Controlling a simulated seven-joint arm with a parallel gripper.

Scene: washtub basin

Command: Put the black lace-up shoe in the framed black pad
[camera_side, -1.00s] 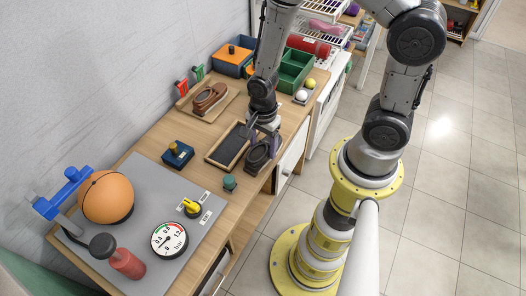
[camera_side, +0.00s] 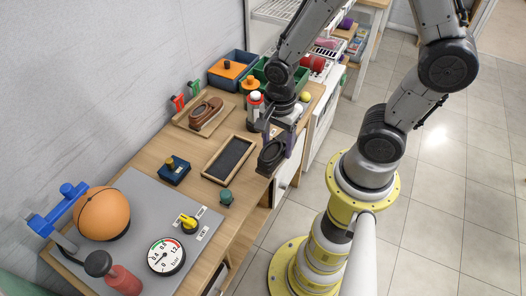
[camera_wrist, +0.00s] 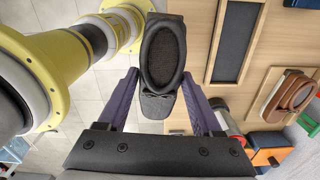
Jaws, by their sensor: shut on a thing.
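The black lace-up shoe (camera_side: 271,156) is between the purple fingers of my gripper (camera_side: 279,143), by the table's front edge. In the wrist view the shoe (camera_wrist: 162,55) shows its dark opening, with its laced toe between the fingers of my gripper (camera_wrist: 160,82). My gripper is shut on it, and it appears raised above the tabletop. The framed black pad (camera_side: 230,158) lies flat and empty on the table, left of the shoe; it also shows in the wrist view (camera_wrist: 234,40), to the right of the shoe.
A brown shoe (camera_side: 206,112) sits on a wooden tray behind the pad. A blue box with a yellow knob (camera_side: 174,170) and a teal knob (camera_side: 226,197) stand near the pad. A red-and-white object (camera_side: 255,104) stands close behind my gripper. Floor lies beyond the front edge.

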